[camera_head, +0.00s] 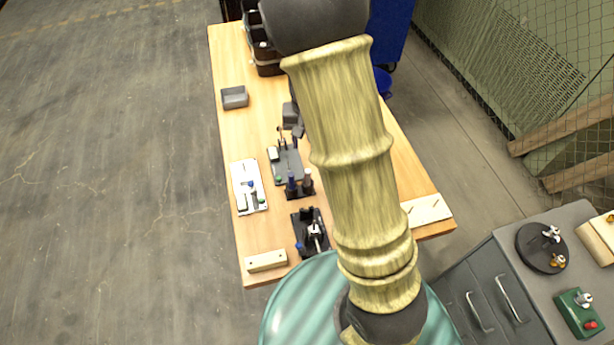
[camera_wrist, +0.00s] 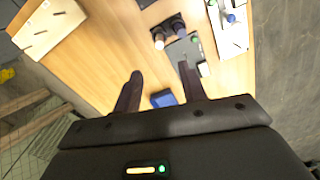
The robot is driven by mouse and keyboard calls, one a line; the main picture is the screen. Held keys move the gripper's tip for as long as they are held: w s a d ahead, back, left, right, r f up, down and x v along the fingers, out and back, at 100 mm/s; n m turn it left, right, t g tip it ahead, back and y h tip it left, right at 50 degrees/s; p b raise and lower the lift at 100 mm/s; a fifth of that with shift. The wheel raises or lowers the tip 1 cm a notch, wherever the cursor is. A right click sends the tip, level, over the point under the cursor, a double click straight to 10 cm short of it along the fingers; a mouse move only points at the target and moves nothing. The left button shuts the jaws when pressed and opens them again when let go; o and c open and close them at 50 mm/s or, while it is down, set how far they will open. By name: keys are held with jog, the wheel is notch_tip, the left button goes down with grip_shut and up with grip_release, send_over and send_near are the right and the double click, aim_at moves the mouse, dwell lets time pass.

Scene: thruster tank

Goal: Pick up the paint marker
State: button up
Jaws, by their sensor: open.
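I cannot tell for certain which thing is the paint marker. The holder also shows in the wrist view (camera_wrist: 167,32). Small pieces, green, blue and white among them, lie on a white board (camera_head: 239,174) and a dark grey tray (camera_head: 293,171). My gripper (camera_head: 292,118) is over the table beyond the tray, partly hidden by my arm. In the wrist view my gripper (camera_wrist: 162,78) is open, with nothing held between its fingers. A blue block (camera_wrist: 163,98) shows below, between the fingers.
The wooden table (camera_head: 232,60) also bears a grey box (camera_head: 235,97), a black fixture (camera_head: 312,232), a pale wooden block (camera_head: 266,261) and dark bins (camera_head: 266,62) at the far end. A grey cabinet (camera_head: 480,262) stands at right. Part of the table is behind my arm.

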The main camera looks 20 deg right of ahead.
jog(key=shift+f, duration=0.1)
send_near(308, 177)
jog(key=f, duration=0.5)
jog(key=shift+w+f, duration=0.2)
jog(key=shift+w, duration=0.05)
jog(key=shift+a+f, duration=0.1)
jog(key=shift+f, duration=0.2)
jog(key=shift+w+f+p, duration=0.1)
jog(key=shift+f+p, duration=0.65)
jog(key=shift+f, duration=1.85)
grip_shut()
